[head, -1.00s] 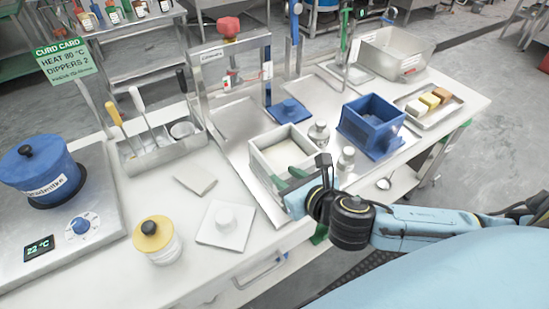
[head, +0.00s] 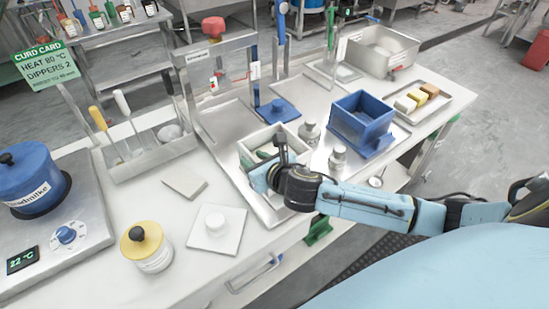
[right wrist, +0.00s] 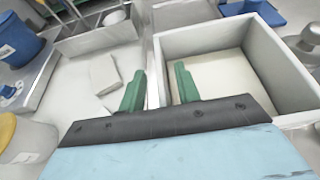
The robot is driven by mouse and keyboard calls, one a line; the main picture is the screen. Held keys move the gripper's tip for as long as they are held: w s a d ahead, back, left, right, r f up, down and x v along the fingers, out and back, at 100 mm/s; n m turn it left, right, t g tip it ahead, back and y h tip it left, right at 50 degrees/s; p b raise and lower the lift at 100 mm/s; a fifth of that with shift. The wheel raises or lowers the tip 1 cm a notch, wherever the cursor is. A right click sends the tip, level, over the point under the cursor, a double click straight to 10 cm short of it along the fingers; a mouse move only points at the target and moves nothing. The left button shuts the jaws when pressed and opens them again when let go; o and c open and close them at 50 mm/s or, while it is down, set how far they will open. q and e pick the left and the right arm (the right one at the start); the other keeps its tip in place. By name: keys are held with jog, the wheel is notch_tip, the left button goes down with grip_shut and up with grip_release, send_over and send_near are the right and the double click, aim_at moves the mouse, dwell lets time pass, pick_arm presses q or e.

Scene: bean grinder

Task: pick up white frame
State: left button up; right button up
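The white frame (head: 259,136) is an open square box shape with pale walls, standing on a metal tray in the middle of the bench. It fills the upper right of the right wrist view (right wrist: 280,62). My right gripper (right wrist: 158,80) has green fingers that are apart, with nothing held. One finger appears outside the frame's near-left wall and the other over its inside; I cannot tell whether either touches. In the head view my right gripper (head: 264,160) hides part of the frame's near side. My left gripper is not in view.
A blue box (head: 360,120) and metal weights (head: 338,158) stand right of the frame. A white plate with a knob (head: 216,228), a yellow-lidded jar (head: 146,246) and a grey block (head: 185,185) lie left. A metal press frame (head: 222,45) stands behind.

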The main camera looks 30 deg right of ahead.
grip_shut()
jog(key=shift+r, duration=0.15)
